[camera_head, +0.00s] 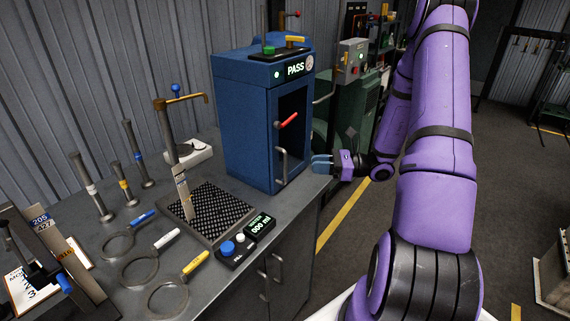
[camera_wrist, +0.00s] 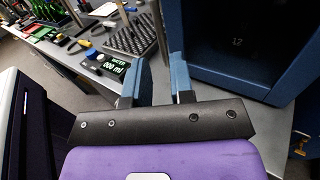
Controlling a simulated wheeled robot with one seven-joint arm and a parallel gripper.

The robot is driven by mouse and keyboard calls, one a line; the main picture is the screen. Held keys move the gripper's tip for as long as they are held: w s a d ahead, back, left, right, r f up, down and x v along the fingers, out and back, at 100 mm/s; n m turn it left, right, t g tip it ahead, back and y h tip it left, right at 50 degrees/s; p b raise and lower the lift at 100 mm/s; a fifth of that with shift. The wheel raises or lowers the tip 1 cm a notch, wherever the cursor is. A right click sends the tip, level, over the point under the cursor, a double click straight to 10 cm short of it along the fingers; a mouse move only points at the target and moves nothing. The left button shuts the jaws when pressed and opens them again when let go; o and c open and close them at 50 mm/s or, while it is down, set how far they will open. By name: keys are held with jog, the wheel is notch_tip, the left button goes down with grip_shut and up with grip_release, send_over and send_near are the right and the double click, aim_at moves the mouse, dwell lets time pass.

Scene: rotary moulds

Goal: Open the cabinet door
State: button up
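The blue cabinet (camera_head: 245,120) stands on the grey bench. Its front has a dark window (camera_head: 291,101), a red lever (camera_head: 288,120) and a grey bar handle (camera_head: 281,166). The door looks shut in the head view. My gripper (camera_head: 321,164) is to the right of the handle, apart from it, near the bench edge. In the wrist view my gripper (camera_wrist: 157,80) has its two blue fingers apart with nothing between them. The cabinet's blue frame (camera_wrist: 188,66) and dark front fill the upper right there.
A textured black tray (camera_head: 209,212) with a stand, a meter box (camera_head: 246,239) and several ring tools lie on the bench left of the cabinet. Lower bench doors with handles (camera_head: 263,286) are below. A green machine (camera_head: 352,115) stands behind.

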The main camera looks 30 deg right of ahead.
send_over(285, 180)
jog(key=shift+w+d, duration=0.15)
jog(key=shift+w, duration=0.15)
grip_shut()
